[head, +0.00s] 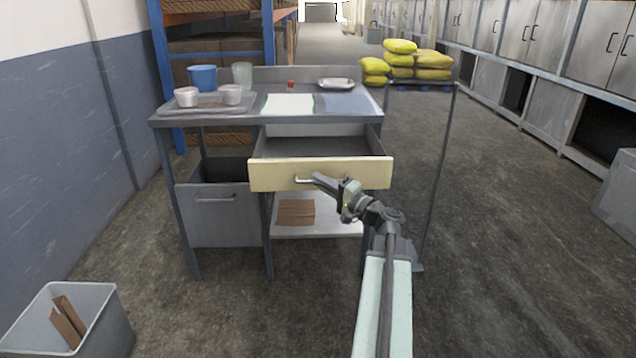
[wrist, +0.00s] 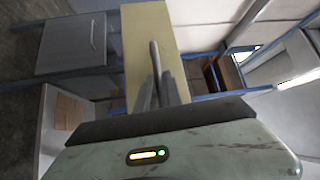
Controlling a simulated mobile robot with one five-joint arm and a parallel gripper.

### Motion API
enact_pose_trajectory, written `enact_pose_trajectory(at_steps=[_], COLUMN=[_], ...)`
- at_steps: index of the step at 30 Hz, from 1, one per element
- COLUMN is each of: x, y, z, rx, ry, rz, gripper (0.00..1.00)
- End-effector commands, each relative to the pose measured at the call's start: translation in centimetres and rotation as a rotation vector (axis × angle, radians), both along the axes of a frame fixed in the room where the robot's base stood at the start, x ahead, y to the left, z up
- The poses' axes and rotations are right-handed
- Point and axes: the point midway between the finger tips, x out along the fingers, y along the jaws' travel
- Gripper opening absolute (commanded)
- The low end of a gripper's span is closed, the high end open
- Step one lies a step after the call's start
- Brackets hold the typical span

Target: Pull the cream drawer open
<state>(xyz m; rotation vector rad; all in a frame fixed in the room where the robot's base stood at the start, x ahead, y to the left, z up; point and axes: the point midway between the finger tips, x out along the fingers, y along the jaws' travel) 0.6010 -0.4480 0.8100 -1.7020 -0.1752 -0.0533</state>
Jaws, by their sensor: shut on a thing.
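The cream drawer (head: 358,174) is part of the grey workbench and stands out from it, with its dark inside showing from above. Its front panel also shows in the wrist view (wrist: 143,35). A metal bar handle (head: 303,180) is on the front. It runs between my fingers in the wrist view (wrist: 154,55). My gripper (head: 318,180) is at the handle, shut on it. Its fingers (wrist: 158,92) cover part of the handle.
A grey lower drawer (head: 215,215) is at the left. The worktop holds a tray (head: 207,108) with cups, a blue cup (head: 202,77) and a white sheet (head: 288,104). A grey bin (head: 95,310) stands front left.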

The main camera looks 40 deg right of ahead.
Motion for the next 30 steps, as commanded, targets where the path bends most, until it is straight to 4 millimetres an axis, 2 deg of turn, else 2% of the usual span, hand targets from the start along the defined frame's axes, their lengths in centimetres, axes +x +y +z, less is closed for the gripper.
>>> enact_pose_trajectory(at_steps=[1, 2, 3, 4, 14, 17, 24, 30], x=[-0.1, -0.1, -0.1, -0.1, -0.2, -1.5, -6.1, -7.6], y=[-0.4, -0.4, -0.3, -0.3, 0.1, 0.0, -0.5, -0.6], z=[0.0, 0.0, 0.0, 0.0, -0.1, -0.4, -1.0, -1.1], rx=[0.000, 0.000, 0.000, 0.000, 0.000, 0.000, 0.000, 0.000], ry=[0.001, 0.001, 0.001, 0.001, 0.000, 0.001, 0.000, 0.001], rz=[-0.010, -0.009, -0.009, -0.008, 0.000, -0.002, -0.004, -0.001], gripper=[0.00, 0.16, 0.28, 0.32, 0.32, 0.32, 0.32, 0.32])
